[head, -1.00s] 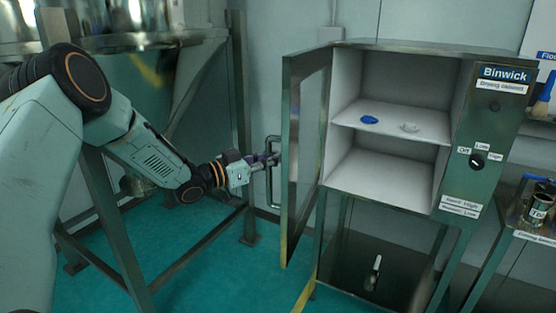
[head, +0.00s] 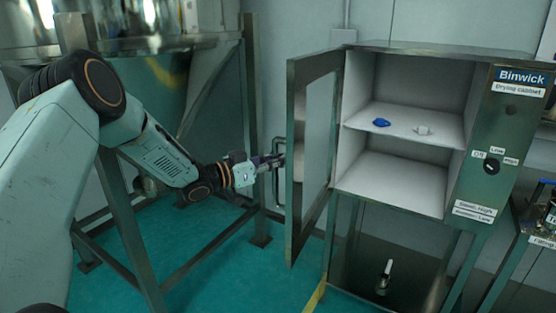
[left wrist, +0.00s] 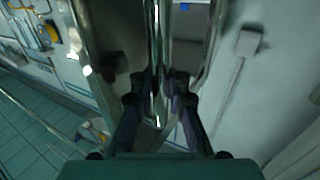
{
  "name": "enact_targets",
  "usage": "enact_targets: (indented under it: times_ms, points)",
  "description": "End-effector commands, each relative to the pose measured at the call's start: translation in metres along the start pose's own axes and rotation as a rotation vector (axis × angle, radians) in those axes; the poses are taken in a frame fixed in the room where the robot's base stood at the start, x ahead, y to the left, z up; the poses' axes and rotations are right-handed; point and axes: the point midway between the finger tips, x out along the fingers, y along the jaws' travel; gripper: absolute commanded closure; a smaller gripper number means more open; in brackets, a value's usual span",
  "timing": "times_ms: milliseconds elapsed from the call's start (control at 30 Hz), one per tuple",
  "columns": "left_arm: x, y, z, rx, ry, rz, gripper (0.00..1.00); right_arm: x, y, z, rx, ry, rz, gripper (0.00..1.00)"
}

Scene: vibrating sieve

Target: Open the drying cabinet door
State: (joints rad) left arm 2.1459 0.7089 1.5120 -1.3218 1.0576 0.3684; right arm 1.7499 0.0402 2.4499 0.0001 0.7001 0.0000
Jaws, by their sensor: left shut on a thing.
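The drying cabinet (head: 400,50) stands right of centre in the head view, with its name label on the right panel. Its door (head: 318,140), a metal frame with a window, stands swung open to the left, and the inside is in plain view. My left gripper (head: 278,162) is shut on the door handle (head: 277,190), a vertical bar on the door's outer face. In the left wrist view the handle (left wrist: 157,60) runs between the two fingers (left wrist: 160,95). My right gripper is not in view.
The sieve's metal frame (head: 130,225) stands at the left behind my arm. Teal floor shows between frame and cabinet.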

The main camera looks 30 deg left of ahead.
Motion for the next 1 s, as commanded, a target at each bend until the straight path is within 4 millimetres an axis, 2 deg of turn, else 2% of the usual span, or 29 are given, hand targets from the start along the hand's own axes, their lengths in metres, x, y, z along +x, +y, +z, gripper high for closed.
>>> enact_targets:
  times_ms: [33, 333, 667, 767, 1000]
  points:
    - [-0.002, 0.002, 0.004, -0.005, -0.006, 0.004, 0.87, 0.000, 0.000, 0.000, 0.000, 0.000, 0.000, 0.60]
    - [-0.002, -0.001, 0.001, -0.001, -0.001, 0.001, 0.61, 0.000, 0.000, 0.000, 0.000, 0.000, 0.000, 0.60]
    - [-0.003, -0.002, -0.001, 0.000, 0.001, -0.001, 0.61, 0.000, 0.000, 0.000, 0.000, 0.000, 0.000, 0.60]
    - [-0.009, -0.003, -0.001, -0.001, 0.001, -0.003, 0.61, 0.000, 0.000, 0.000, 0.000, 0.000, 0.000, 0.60]
    - [-0.041, -0.003, -0.002, -0.003, 0.003, -0.006, 0.61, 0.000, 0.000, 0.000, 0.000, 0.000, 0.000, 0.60]
